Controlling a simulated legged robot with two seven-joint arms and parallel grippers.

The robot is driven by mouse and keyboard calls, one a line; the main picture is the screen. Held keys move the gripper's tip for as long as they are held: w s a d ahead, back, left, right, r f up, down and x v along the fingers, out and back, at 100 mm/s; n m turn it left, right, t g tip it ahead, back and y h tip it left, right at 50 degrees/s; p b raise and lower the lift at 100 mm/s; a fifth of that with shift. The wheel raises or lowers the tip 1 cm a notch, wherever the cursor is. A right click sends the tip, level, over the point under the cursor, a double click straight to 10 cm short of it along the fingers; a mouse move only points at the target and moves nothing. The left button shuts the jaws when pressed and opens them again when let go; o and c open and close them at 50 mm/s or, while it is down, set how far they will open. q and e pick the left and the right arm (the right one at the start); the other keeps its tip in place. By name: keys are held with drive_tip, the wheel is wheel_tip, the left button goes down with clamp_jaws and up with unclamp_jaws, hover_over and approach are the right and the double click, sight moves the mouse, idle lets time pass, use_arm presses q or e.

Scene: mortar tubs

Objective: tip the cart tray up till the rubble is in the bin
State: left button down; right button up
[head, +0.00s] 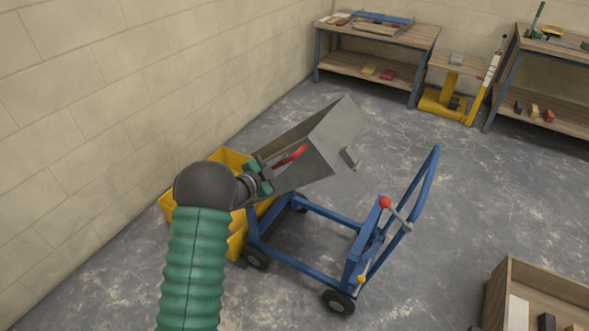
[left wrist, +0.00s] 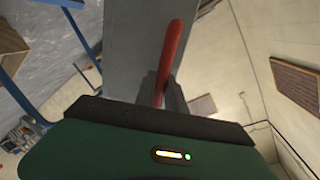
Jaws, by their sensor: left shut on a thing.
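The grey cart tray (head: 318,140) is tilted up steeply, its far end raised and its low end toward the yellow bin (head: 236,158). The blue cart frame (head: 300,262) stands on its wheels beside the bin. My left gripper (head: 266,172) is shut on the red tray handle (head: 290,157) on the tray's side. In the left wrist view the red handle (left wrist: 168,62) runs up from the jaws, against the grey tray (left wrist: 138,45). My arm and the tray hide most of the bin, and I cannot see any rubble. My right gripper is not in view.
A red-knobbed lever (head: 385,203) and a blue push bar (head: 428,190) rise at the cart's right end. A wooden crate (head: 497,290) stands at the lower right. Workbenches (head: 385,33) and a yellow pallet jack (head: 445,103) are at the back. The floor between is clear.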

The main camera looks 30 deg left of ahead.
use_arm(q)
drive_tip(key=shift+a+r+n+p, duration=0.2)
drive_tip(key=shift+a+r, duration=0.1)
drive_tip(key=shift+a, duration=0.4)
drive_tip(key=shift+a+r+n+p, duration=0.2)
drive_tip(key=shift+a+r, duration=0.1)
drive_tip(key=shift+a, duration=0.35)
drive_tip(key=c, duration=1.4)
unclamp_jaws()
drive_tip(key=shift+w+f, duration=0.1)
drive_tip(key=p+v, duration=0.1)
drive_tip(key=v, duration=1.5)
drive_tip(key=shift+s+a+p, duration=0.25)
drive_tip(key=shift+s+p, duration=0.15)
